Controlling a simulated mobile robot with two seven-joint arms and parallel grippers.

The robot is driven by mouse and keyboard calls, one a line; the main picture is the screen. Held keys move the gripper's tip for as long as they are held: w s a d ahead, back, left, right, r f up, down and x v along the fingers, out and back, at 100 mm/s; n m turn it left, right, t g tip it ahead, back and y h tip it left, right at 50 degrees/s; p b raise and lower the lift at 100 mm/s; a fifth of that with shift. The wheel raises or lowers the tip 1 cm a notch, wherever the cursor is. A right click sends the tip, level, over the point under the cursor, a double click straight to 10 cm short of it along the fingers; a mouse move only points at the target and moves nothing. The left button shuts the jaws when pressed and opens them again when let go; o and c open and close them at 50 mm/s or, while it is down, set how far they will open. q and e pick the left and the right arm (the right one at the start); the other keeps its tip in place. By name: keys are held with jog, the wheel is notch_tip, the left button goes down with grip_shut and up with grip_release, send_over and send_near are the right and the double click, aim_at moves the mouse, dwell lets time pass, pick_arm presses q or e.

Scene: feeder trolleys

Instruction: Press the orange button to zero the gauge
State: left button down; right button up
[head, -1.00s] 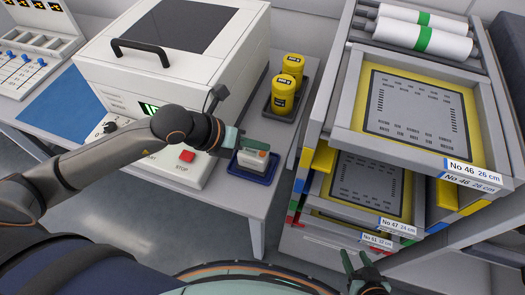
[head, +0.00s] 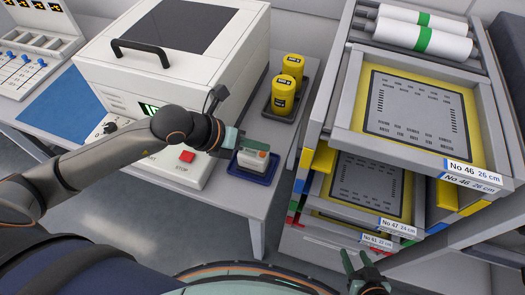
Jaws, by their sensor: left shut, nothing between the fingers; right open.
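The gauge (head: 250,160) is a small white box in a blue tray (head: 245,177) at the front right of the table. Its orange button (head: 262,154) shows on the top, toward the right end. My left gripper (head: 252,143) is shut and empty, with its fingers at the back edge of the gauge's top. I cannot tell whether they touch it. The button is not covered. My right gripper (head: 360,262) is open and empty, low in front of the frame rack, away from the gauge.
A white machine (head: 175,60) stands behind my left arm, with a red stop button (head: 187,156) on its front panel. Two yellow jars (head: 283,95) stand in a dark tray behind the gauge. A rack (head: 330,110) of labelled frames stands to the right.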

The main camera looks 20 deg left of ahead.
pick_arm(q)
jog(key=shift+f, duration=0.15)
dwell(0.4)
jog(key=shift+f+b, duration=0.3)
jog(key=shift+b, duration=0.15)
jog(key=shift+f+b, duration=0.3)
jog(key=shift+f, duration=0.1)
dwell(0.4)
jog(key=shift+r, duration=0.1)
jog(key=shift+r+p, duration=0.6)
jog(key=shift+r, duration=0.15)
notch_tip(320, 180, up, 5)
jog(key=p, duration=0.3)
jog(key=shift+p, duration=0.4)
dwell(0.7)
